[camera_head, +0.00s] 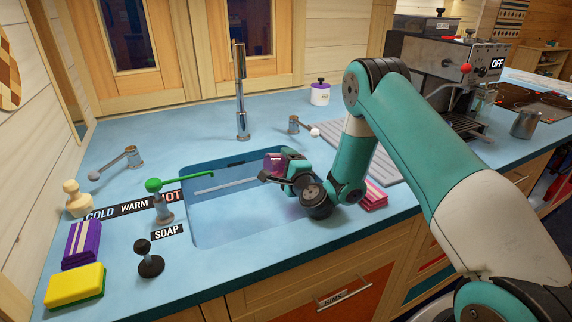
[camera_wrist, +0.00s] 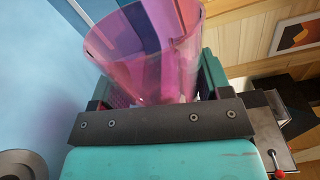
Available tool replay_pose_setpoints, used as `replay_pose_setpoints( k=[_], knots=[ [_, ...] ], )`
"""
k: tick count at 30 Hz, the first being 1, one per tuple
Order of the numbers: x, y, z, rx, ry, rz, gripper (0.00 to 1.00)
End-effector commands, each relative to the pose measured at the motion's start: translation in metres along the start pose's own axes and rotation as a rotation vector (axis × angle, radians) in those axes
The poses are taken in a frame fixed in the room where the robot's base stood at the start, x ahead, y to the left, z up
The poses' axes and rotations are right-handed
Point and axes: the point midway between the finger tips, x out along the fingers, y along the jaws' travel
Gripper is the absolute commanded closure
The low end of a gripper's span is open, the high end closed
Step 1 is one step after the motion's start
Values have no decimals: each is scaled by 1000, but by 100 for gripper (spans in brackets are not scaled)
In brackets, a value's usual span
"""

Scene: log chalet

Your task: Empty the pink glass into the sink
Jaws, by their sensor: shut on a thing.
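My gripper (camera_head: 280,178) is over the blue sink (camera_head: 222,226), near the basin's right side. It is shut on the pink glass (camera_head: 274,163), which is see-through and pink-purple. In the wrist view the pink glass (camera_wrist: 145,50) sits between the two fingers of my gripper (camera_wrist: 155,85), its wide part toward the top of the picture. I cannot tell its exact tilt or whether anything is in it. My wrist hides part of the sink's right end.
A tall chrome faucet (camera_head: 241,100) stands behind the sink. A green-handled lever (camera_head: 165,200) reaches over its left edge. A black knob (camera_head: 149,260), a yellow sponge (camera_head: 74,285) and a purple cloth (camera_head: 82,245) are at left. A grey ribbed drainboard (camera_head: 392,168) and an espresso machine (camera_head: 425,65) are at right.

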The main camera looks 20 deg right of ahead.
Motion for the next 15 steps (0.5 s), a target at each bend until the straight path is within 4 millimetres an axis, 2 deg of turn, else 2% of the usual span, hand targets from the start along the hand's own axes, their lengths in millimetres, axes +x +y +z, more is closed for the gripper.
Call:
replay_pose_setpoints(
  k=[3,4,12,15],
  knots=[
    [-2,-36,23,284,-34,-40,60],
    [-2,-42,26,361,-39,-44,60],
    [-3,-74,34,1049,-50,-46,59],
    [-3,-80,36,1253,-51,-47,59]
  ],
)
